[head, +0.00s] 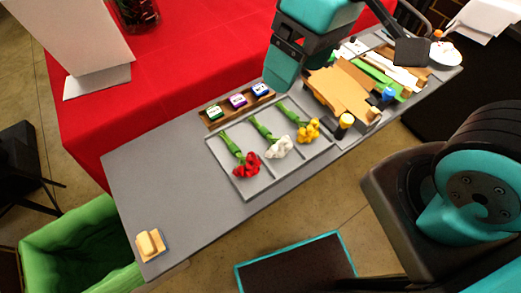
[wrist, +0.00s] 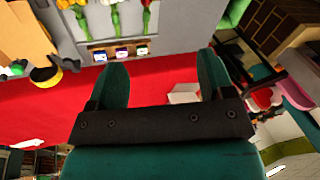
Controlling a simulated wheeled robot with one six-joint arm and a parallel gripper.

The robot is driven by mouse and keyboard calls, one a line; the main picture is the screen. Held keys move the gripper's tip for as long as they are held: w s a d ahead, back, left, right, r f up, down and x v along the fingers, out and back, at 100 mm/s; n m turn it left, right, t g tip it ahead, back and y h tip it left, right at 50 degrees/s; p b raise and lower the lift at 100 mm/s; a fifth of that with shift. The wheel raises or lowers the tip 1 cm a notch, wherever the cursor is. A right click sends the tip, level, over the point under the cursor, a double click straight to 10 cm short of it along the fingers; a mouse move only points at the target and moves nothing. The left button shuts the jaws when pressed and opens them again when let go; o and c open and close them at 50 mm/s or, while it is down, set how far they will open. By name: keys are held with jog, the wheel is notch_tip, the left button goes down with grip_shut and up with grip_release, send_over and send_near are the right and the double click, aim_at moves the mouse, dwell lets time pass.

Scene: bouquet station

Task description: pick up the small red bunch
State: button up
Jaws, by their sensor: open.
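The small red bunch (head: 246,166), red flowers on green stems, lies in the left compartment of a grey divided tray (head: 262,182) in the head view. A white bunch (head: 279,148) lies in the middle compartment and a yellow bunch (head: 308,131) in the right one. In the wrist view the stems show at the top edge, with a bit of the red bunch (wrist: 112,3). My gripper (head: 277,88) is above the table's back side, apart from the bunches. In the wrist view my gripper (wrist: 162,75) has its fingers wide apart with nothing between them.
A wooden rack with small labelled jars (head: 238,101) stands behind the tray. Wrapping materials and bottles (head: 345,95) crowd the table's right part. A tan block (head: 149,245) sits at the front left end, above a green bin (head: 75,250).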

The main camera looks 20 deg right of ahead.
jog(key=w+a+f+m+h+b, duration=0.1)
jog(key=w+a+f+h+b, duration=0.2)
jog(key=f, duration=0.4)
jog(key=w+a+f+m+b, duration=0.2)
jog(key=w+a+f, duration=0.3)
jog(key=f, duration=0.1)
send_over(236, 151)
notch_tip(236, 151, down, 12)
jog(key=shift+w+d+r+p, duration=0.1)
jog(key=shift+w+r+p, duration=0.05)
jog(key=shift+r+p, duration=0.15)
jog(key=shift+f+p, duration=0.5)
jog(key=shift+f, duration=2.7)
jog(key=c, duration=1)
jog(key=shift+c, duration=0.3)
jog(key=shift+r, duration=0.2)
